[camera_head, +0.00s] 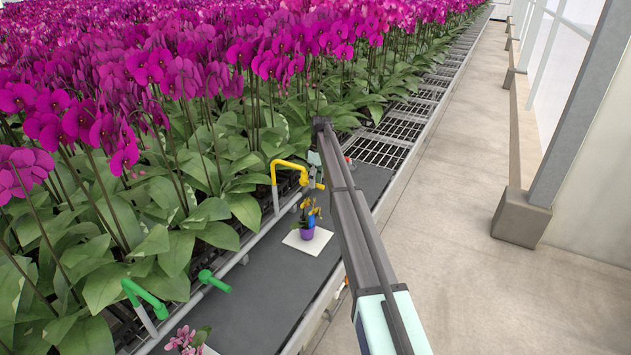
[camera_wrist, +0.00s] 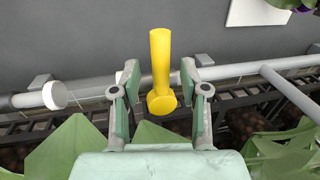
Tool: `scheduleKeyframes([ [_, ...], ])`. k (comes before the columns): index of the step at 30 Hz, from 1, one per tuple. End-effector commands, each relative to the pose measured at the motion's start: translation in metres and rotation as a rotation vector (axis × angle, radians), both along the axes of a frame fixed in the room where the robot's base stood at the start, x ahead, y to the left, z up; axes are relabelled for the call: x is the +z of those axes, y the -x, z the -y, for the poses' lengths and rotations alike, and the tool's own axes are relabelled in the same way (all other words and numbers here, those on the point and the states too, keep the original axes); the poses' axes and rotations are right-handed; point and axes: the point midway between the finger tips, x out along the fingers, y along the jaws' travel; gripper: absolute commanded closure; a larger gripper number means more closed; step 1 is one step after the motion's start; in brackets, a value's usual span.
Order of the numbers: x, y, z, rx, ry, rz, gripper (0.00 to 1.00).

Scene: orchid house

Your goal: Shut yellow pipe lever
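The yellow lever (camera_wrist: 160,62) is between the two fingers of my gripper (camera_wrist: 160,75) in the wrist view. It points from a round yellow hub by the grey pipe out over the dark bench surface. A gap shows on each side between lever and fingers, so the gripper is open and not holding it. In the head view the bent yellow pipe (camera_head: 289,166) rises from the grey rail, and a bit of the yellow lever (camera_head: 319,185) shows beside my arm. My arm hides most of the gripper there.
A green bent pipe (camera_head: 146,298) and green lever (camera_head: 213,281) sit nearer along the same rail. A purple pot (camera_head: 306,232) with a yellow-flowered plant stands on a white square (camera_head: 294,242). Dense orchids fill the left. A grey pipe (camera_wrist: 90,93) runs across the wrist view.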

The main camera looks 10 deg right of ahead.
Motion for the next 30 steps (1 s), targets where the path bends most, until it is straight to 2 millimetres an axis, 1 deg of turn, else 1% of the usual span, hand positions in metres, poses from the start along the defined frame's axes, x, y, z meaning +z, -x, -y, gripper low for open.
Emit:
scheduleKeyframes([
  [4, 0.002, 0.0, 0.0, -0.001, 0.0, 0.0, 0.55],
  [8, 0.011, -0.002, 0.001, -0.001, 0.0, 0.001, 0.55],
  [14, 0.037, -0.007, 0.004, -0.001, 0.0, 0.001, 0.55],
  [18, 0.059, -0.01, 0.006, 0.0, 0.0, 0.001, 0.55],
  [21, 0.068, -0.012, 0.008, 0.0, 0.001, 0.001, 0.55],
  [24, 0.073, -0.012, 0.008, 0.0, 0.0, 0.0, 0.55],
  [30, 0.074, -0.012, 0.008, 0.0, 0.0, 0.0, 0.55],
])
